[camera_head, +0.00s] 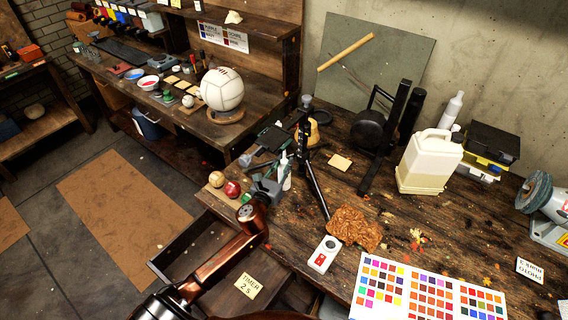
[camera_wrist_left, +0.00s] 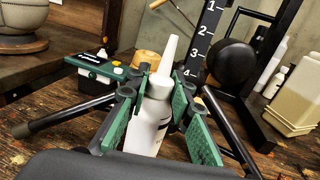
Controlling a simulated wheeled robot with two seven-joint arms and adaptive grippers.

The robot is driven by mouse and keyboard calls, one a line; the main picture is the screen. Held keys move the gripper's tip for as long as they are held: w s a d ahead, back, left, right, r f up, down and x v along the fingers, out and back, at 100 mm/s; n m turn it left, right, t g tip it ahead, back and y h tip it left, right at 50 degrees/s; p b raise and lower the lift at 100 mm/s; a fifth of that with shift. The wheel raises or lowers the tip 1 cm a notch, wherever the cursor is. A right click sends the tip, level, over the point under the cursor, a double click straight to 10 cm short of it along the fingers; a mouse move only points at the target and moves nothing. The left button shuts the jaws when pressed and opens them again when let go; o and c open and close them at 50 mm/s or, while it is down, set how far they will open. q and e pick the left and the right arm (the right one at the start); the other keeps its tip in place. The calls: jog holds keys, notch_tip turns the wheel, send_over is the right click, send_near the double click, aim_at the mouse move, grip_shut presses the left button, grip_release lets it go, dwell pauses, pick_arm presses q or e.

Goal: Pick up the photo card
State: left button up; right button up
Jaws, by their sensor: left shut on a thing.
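A small white card with upside-down lettering that seems to read "PHOTO" (camera_head: 530,270) lies flat at the right end of the workbench, far from my left gripper. My left gripper (camera_head: 274,181) is at the bench's left edge. In the left wrist view its green fingers (camera_wrist_left: 155,112) are shut on a white nozzle bottle (camera_wrist_left: 150,125), which stands upright between them. The bottle also shows in the head view (camera_head: 286,175). My right gripper is not in view.
A colour chart (camera_head: 412,282), a switch box (camera_head: 324,254) and a crumpled brown piece (camera_head: 354,228) lie along the front. A tripod (camera_head: 314,180) stands just right of my left gripper. A jug (camera_head: 424,163) and a grinder (camera_head: 550,210) are further right. An open drawer (camera_head: 185,250) is below.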

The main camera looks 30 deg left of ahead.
pick_arm(q)
jog(key=shift+f, duration=0.15)
jog(key=o, duration=0.9)
